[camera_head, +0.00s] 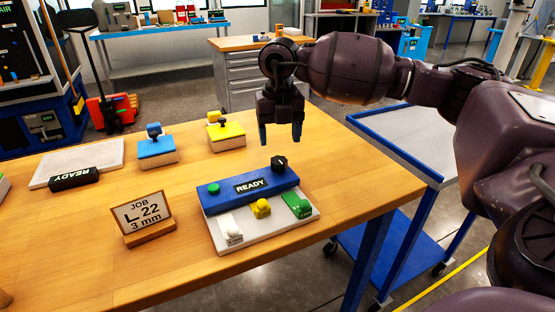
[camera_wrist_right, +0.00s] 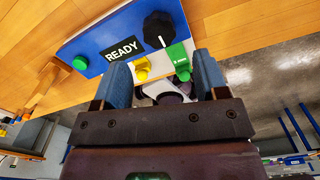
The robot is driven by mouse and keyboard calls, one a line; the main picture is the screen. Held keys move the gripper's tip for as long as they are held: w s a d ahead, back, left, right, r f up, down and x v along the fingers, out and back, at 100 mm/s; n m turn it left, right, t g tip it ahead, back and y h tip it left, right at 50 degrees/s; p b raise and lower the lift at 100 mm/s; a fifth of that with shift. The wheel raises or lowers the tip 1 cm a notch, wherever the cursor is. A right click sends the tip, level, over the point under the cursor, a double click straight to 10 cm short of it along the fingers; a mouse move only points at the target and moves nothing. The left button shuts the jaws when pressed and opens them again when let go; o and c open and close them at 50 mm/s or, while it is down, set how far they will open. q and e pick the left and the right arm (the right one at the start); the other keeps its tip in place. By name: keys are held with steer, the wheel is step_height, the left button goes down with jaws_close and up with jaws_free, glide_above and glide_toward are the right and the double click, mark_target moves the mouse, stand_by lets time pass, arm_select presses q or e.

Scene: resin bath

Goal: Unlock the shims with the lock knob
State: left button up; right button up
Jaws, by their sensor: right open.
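The black lock knob (camera_head: 279,162) stands at the right end of the blue panel (camera_head: 230,196), which reads READY and has a green button (camera_head: 213,188). In the right wrist view the knob (camera_wrist_right: 159,28) shows a white pointer line. Three shims, white (camera_head: 232,231), yellow (camera_head: 261,208) and green (camera_head: 299,205), sit on the pale base in front of the panel. My right gripper (camera_head: 281,136) is open and empty above the knob, apart from it. In the wrist view its two fingers (camera_wrist_right: 161,85) show with a gap between them. My left gripper is not seen.
A sign (camera_head: 142,212) reading JOB L 22 3 mm stands left of the panel. A blue block (camera_head: 157,148) and a yellow block (camera_head: 226,134) stand behind. A pale plate (camera_head: 80,160) lies at left. A blue-framed cart (camera_head: 400,140) is beside the table.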

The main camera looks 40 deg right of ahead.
mark_target(279, 161)
step_height(279, 161, down, 7)
steer(key=shift+r+b, duration=0.2)
steer(key=shift+b, duration=0.25)
steer(key=c, duration=0.9)
